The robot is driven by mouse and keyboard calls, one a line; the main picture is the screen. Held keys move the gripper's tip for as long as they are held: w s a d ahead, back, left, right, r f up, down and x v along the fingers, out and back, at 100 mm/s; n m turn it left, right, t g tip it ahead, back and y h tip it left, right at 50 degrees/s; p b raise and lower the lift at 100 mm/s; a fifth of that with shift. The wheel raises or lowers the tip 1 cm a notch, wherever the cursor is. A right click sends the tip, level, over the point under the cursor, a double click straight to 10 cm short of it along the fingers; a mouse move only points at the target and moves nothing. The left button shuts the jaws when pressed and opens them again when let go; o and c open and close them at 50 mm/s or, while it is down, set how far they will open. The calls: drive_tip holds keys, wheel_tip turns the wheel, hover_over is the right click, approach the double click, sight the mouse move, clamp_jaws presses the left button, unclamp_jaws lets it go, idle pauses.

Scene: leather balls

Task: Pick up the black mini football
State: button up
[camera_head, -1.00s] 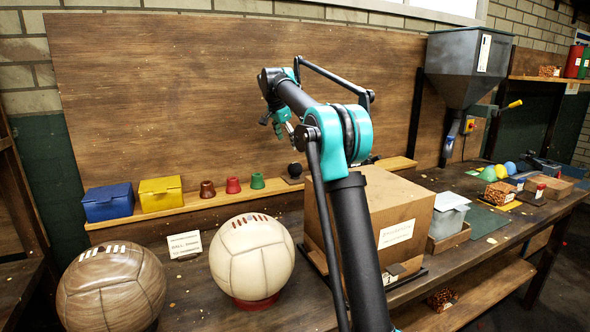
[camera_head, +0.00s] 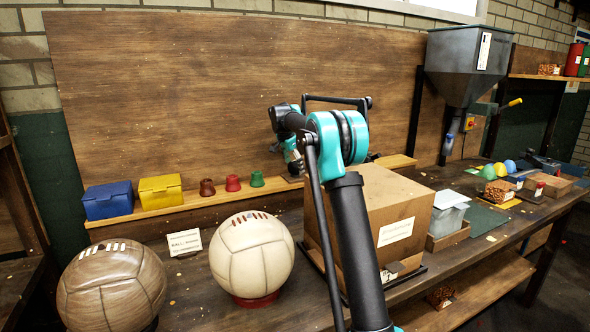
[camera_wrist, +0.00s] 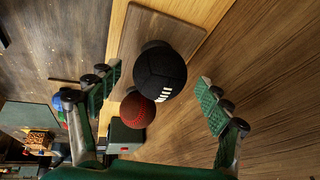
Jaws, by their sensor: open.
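The black mini football (camera_wrist: 160,74) shows in the wrist view, dark and round with short white lace marks. It sits by a flat wooden plate (camera_wrist: 135,45) on the light wooden ledge. My gripper (camera_wrist: 160,92) is open, with one green-padded finger to the left of the ball and one to the right. Neither finger appears to touch it. In the head view my gripper (camera_head: 293,160) is lowered over the ledge near the back board, and it hides the ball there.
A small red stitched ball (camera_wrist: 137,110) lies close to the black one. A large cardboard box (camera_head: 385,200) stands in front. A cream ball (camera_head: 252,255) and brown ball (camera_head: 110,288) are at left.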

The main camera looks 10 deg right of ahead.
drive_tip(key=shift+x, duration=1.15)
drive_tip(key=shift+c, duration=0.4)
drive_tip(key=c, duration=1.2)
drive_tip(key=shift+s+r, duration=0.1)
drive_tip(key=shift+r, duration=0.05)
